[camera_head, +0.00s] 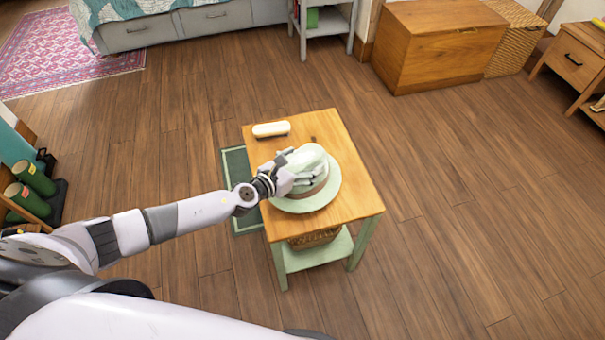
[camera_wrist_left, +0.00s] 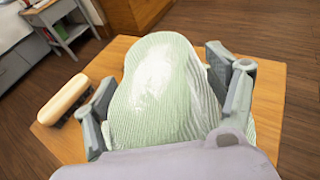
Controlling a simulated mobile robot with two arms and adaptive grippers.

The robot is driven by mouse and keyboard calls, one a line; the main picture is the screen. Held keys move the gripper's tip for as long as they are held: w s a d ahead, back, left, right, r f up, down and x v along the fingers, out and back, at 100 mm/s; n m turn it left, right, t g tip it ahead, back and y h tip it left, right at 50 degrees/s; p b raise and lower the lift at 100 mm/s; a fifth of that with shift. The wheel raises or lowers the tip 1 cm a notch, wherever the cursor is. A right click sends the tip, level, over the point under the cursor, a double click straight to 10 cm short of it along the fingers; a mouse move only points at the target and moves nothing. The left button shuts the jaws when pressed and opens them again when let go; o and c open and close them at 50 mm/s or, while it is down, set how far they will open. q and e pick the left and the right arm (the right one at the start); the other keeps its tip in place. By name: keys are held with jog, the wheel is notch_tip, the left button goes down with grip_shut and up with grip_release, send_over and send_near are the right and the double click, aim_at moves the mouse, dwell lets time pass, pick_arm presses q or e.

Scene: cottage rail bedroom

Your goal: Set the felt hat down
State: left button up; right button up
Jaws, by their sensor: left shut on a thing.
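The pale green felt hat (camera_head: 318,196) has a wide round brim and a darker band. It is over the wooden top of a small table (camera_head: 356,196) with green legs. The brim looks level and close to the tabletop; I cannot tell whether it touches. My left gripper (camera_head: 299,170) is shut on the hat's crown. In the left wrist view the crown (camera_wrist_left: 160,85) sits between the two fingers of the left gripper (camera_wrist_left: 165,100). My right gripper is not in view.
A brush-like object with a cream top (camera_head: 271,129) lies at the table's back left corner. A basket (camera_head: 314,238) is on the lower shelf. Green boots (camera_head: 30,185) stand at the left. A wooden chest (camera_head: 436,45) is at the back. The floor right of the table is clear.

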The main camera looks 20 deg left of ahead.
pick_arm(q)
notch_tip(320, 180, down, 4)
jog(key=shift+r+b, duration=0.15)
jog(key=shift+b, duration=0.95)
jog(key=o, duration=1.6)
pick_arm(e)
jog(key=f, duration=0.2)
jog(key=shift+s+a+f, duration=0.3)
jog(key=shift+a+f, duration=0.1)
